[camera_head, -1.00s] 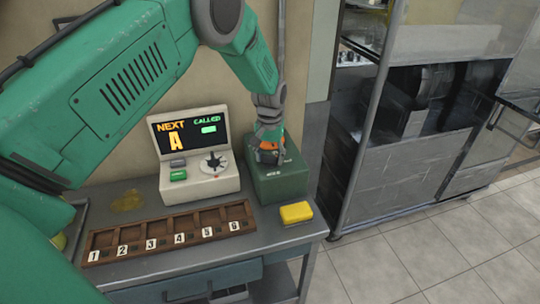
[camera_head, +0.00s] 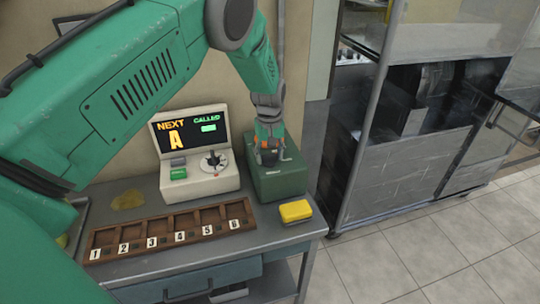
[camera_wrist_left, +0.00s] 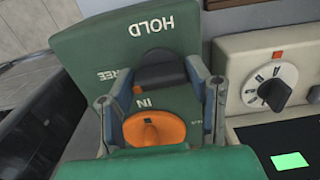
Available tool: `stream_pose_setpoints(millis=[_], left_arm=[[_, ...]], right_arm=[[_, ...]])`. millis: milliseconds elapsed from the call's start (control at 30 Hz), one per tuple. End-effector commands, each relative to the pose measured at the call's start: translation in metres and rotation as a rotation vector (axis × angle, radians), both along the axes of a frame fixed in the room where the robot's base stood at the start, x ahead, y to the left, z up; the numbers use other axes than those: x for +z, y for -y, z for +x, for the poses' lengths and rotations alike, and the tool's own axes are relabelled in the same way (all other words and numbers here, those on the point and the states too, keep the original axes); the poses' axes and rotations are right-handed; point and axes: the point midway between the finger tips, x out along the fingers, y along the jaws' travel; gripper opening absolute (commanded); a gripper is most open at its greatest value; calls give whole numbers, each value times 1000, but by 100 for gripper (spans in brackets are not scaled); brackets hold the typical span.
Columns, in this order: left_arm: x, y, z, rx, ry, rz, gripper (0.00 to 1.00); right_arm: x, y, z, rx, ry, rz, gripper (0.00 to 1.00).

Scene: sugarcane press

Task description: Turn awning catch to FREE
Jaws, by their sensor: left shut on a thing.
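A green box (camera_head: 285,184) stands at the right of the bench. In the left wrist view its top face (camera_wrist_left: 95,50) carries upside-down labels: HOLD, a partly hidden one ending in REE, and IN. My left gripper (camera_head: 268,155) reaches down onto it. In the wrist view, the fingers of my left gripper (camera_wrist_left: 160,82) are shut on a dark knob (camera_wrist_left: 158,70), which sits below HOLD in the picture. An orange dial (camera_wrist_left: 155,128) by the IN label shows between the fingers, nearer the camera. The knob's pointer is not clear. My right gripper is not in view.
A cream console (camera_head: 205,185) with a screen and black dial stands left of the box. A wooden rack (camera_head: 170,232) with numbered slots and a yellow block (camera_head: 295,211) lie in front. A metal cabinet (camera_head: 400,175) stands to the right.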

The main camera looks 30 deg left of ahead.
Motion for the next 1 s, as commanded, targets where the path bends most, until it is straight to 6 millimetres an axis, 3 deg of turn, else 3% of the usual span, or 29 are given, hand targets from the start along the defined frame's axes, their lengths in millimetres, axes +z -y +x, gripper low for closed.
stream_pose_setpoints(millis=[367, 400, 433, 767, 867, 1000], left_arm=[[6, -2, 7, 4, 20, 5, 16], [6, -2, 7, 4, 20, 5, 55], [6, -2, 6, 4, 19, 5, 66], [3, -1, 2, 3, 8, 1, 66], [10, -1, 2, 3, 8, 1, 66], [34, -1, 3, 3, 10, 2, 66]], right_arm=[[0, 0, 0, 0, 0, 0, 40], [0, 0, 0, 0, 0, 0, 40], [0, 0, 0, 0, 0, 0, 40], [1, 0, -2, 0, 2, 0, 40], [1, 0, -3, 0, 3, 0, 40], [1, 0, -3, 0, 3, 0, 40]])
